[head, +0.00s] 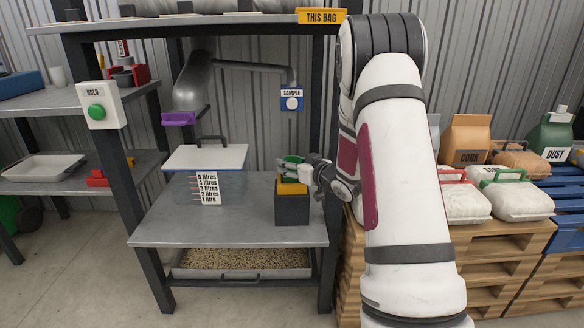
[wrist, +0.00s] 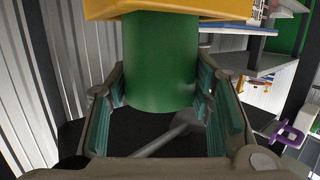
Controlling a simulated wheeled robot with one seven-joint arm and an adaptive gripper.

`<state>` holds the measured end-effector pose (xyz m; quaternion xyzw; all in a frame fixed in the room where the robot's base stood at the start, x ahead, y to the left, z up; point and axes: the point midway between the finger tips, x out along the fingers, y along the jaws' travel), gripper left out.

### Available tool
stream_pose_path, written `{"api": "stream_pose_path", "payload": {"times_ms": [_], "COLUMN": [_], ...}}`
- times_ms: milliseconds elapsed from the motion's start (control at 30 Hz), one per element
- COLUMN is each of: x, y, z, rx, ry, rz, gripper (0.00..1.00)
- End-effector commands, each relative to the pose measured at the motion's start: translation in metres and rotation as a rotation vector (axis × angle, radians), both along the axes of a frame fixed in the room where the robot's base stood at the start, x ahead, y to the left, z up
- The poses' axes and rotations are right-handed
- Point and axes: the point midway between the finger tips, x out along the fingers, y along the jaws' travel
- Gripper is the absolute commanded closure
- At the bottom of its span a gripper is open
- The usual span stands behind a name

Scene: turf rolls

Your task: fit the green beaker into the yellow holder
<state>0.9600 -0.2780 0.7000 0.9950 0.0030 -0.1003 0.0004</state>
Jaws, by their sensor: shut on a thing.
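The green beaker (wrist: 160,62) stands between the two pads of my gripper (wrist: 162,84) in the wrist view. My gripper is shut on it. In the wrist view, which looks upside down, one end of the beaker meets the yellow holder (wrist: 215,10). That end is hidden, so I cannot tell how deep it sits. In the head view the yellow holder (head: 292,187) lies on top of a dark block at the right of the metal bench. My gripper (head: 298,170) reaches in from the right just above it and partly covers the beaker.
The dark block (head: 292,210) stands on the bench (head: 240,228). A chute with a purple lip (head: 178,119) hangs above. A frame post is close behind my gripper. The bench front is clear.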

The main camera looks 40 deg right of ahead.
Motion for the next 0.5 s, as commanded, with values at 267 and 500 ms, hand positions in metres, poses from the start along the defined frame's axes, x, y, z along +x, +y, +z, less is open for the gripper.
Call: {"api": "stream_pose_path", "payload": {"times_ms": [267, 500], "x": [0.0001, 0.0001], "y": [0.0001, 0.0003], "z": [-0.0028, -0.0017], "rx": [0.0, 0.0], "ry": [-0.001, 0.0], "rz": [0.0, 0.0], "gripper": [0.83, 0.32]}}
